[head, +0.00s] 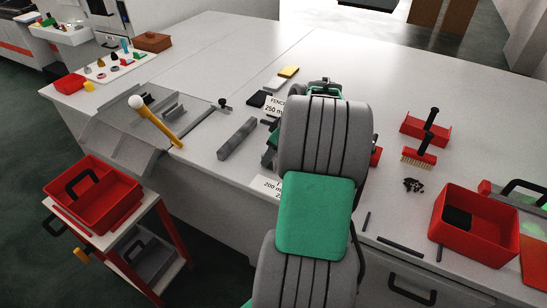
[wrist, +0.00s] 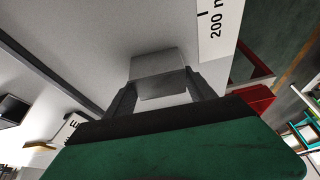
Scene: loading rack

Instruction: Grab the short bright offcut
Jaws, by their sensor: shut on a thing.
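A short, bright grey block, the offcut (wrist: 158,66), sits between the two dark fingers of my gripper (wrist: 162,92) in the wrist view. The fingers touch it on its left and right sides, so my gripper is shut on it. Its near end is partly hidden low between the fingers. In the head view my grey and green arm covers most of my gripper (head: 269,157), and the offcut cannot be made out there. I cannot tell whether the offcut is clear of the bench.
A longer grey bar (head: 237,139) lies left of my gripper on the pale bench (head: 215,62). A 200 mm label (wrist: 221,22) is close by. Yellow (head: 289,72) and black (head: 257,99) blocks lie behind. A red bin (head: 474,228) stands right, a red tote (head: 93,196) on a trolley left.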

